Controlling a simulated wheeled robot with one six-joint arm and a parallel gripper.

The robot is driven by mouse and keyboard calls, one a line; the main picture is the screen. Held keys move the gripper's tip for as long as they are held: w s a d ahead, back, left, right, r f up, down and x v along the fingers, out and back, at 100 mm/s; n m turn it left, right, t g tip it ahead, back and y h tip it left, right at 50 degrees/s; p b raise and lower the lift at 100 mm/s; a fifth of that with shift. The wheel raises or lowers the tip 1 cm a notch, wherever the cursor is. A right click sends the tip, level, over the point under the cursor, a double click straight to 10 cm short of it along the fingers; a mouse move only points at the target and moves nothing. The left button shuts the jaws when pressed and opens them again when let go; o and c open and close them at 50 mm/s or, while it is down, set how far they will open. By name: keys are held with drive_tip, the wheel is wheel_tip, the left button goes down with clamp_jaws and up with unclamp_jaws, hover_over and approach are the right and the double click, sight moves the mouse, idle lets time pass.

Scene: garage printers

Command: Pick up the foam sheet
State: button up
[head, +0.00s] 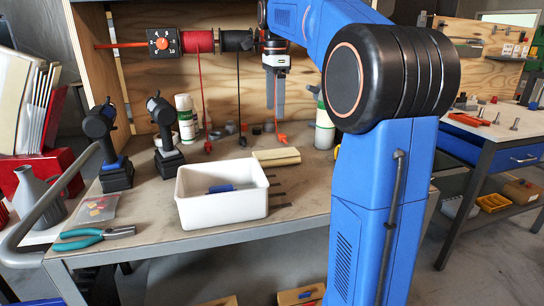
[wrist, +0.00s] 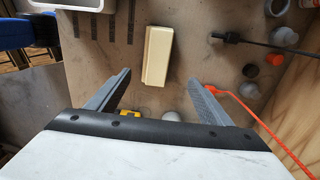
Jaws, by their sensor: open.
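The foam sheet (head: 277,157) is a cream, thick rectangular piece lying flat on the workbench, just behind and right of the white bin. In the wrist view the foam sheet (wrist: 157,55) lies lengthwise, upper centre, beyond the fingertips. My gripper (head: 274,105) points down above the back of the bench, behind the sheet, with nothing between its fingers. In the wrist view my gripper (wrist: 160,80) has its fingers spread wider than the sheet's short side. The sheet is in full view, apart from the fingers.
A white bin (head: 222,206) holding a blue item stands in front of the sheet. Two drills (head: 110,150), pliers (head: 92,238) and a bottle (head: 186,119) stand or lie left. Filament spools (head: 198,41) hang above, with a red strand (wrist: 268,127) beside the right finger. Small caps lie behind.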

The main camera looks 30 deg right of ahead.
hover_over(276, 152)
drive_tip(key=f, duration=1)
drive_tip(key=shift+w+a+f, duration=0.1)
drive_tip(key=shift+w+f, duration=0.15)
drive_tip(key=shift+f, duration=0.1)
drive_tip(key=shift+s+f, duration=0.15)
drive_tip(key=shift+f, duration=1.3)
drive_tip(key=shift+s+f, duration=0.15)
drive_tip(key=shift+f, duration=1.3)
drive_tip(key=c, duration=1.1)
